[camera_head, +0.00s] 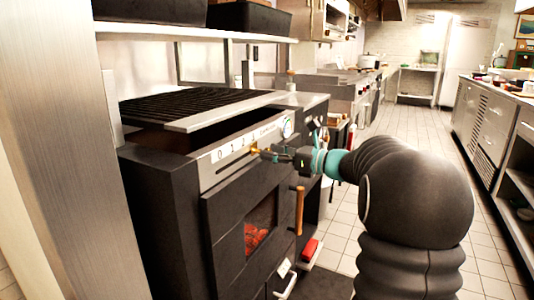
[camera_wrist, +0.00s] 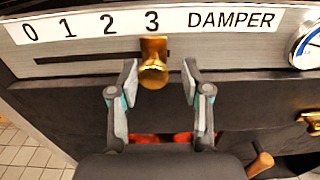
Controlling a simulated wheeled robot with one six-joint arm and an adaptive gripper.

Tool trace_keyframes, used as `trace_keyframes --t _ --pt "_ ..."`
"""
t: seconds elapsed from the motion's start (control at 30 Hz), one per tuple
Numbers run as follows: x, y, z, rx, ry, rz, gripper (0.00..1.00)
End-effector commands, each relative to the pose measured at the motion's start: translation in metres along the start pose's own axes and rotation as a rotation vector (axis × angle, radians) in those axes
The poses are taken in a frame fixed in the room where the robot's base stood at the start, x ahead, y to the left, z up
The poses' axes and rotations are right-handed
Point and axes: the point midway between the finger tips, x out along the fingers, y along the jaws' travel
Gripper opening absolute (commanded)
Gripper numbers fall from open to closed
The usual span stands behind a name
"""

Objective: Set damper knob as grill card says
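The brass damper knob (camera_wrist: 153,73) sits at the right end of a dark slot, under the 3 on the damper scale (camera_wrist: 150,21), marked 0, 1, 2, 3 DAMPER. It also shows on the front of the grill in the head view (camera_head: 256,150). My gripper (camera_wrist: 159,80) is open, with one finger on each side of the knob and a visible gap on both sides. It also shows in the head view (camera_head: 276,154), reaching to the grill's front panel. I cannot make out a readable grill card in either view.
A round dial (camera_wrist: 307,45) is right of the scale. Below are the oven door window with red glow (camera_head: 258,225) and a wooden door handle (camera_head: 299,210). The grill grate (camera_head: 190,105) is above. The tiled aisle at right is clear.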

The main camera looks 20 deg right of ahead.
Motion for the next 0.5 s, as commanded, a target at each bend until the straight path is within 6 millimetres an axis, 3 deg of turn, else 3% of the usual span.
trace_keyframes --t 0.33,0.5 --pt "0.0081 0.0066 0.0000 0.000 0.000 0.016 0.56" --pt "0.0009 0.0065 0.0001 0.000 0.000 0.016 0.56"
